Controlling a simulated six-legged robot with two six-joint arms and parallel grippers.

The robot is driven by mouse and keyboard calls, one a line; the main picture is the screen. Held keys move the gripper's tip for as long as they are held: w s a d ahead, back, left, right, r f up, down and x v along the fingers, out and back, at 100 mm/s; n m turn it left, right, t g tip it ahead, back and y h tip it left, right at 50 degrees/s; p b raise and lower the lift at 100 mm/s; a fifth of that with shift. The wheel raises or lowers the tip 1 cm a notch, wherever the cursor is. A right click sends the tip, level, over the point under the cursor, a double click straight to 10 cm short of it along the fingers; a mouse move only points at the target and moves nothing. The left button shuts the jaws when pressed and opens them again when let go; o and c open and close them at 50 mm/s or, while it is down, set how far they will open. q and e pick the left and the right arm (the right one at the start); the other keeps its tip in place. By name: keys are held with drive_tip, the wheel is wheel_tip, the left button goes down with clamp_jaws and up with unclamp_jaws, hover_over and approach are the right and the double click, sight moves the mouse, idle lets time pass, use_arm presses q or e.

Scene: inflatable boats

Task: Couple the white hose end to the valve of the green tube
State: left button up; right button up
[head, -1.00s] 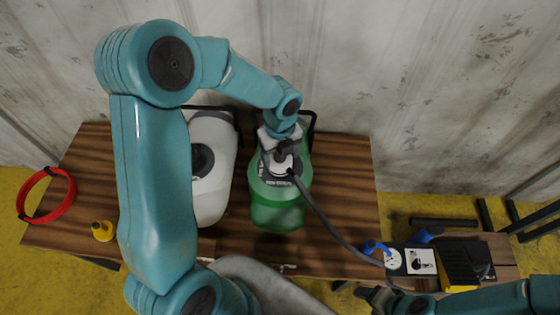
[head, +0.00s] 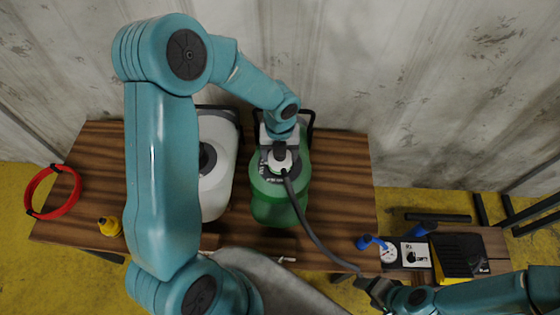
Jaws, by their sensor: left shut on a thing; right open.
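The green tube (head: 275,209) lies on the wooden table, right of a white tube. My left gripper (head: 280,150) is above the middle of the green tube, shut on the white hose end (head: 280,164). The grey hose (head: 318,237) runs from it down to the right, towards my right gripper (head: 372,287). The valve of the green tube is hidden beneath the hose end and gripper, so I cannot tell whether they are coupled. My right gripper is open at the lower right, by the table's right edge; the hose passes close to its fingers.
The white tube (head: 217,183) lies behind my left arm. A red ring (head: 52,191) and a yellow fitting (head: 110,226) are at the table's left. A side stand at right holds a gauge (head: 389,253) and a black-and-yellow box (head: 459,255). A corrugated wall stands behind.

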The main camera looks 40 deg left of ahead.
use_arm(q)
drive_tip(key=shift+r+p, duration=0.2)
drive_tip(key=shift+p, duration=0.15)
drive_tip(key=shift+r+m+p, duration=0.1)
drive_tip(key=shift+m+p, duration=0.85)
drive_tip(key=shift+m, duration=0.25)
drive_tip(key=shift+w+f+m+p, duration=0.1)
drive_tip(key=shift+f+m+p, duration=0.1)
drive_tip(key=shift+m+p, duration=0.5)
drive_tip(key=o, duration=1.1)
drive_tip(key=shift+f, duration=0.1)
drive_tip(key=shift+o, duration=0.2)
wheel_tip(320, 180, up, 16)
drive_tip(key=b, duration=0.1)
drive_tip(key=shift+r, duration=0.2)
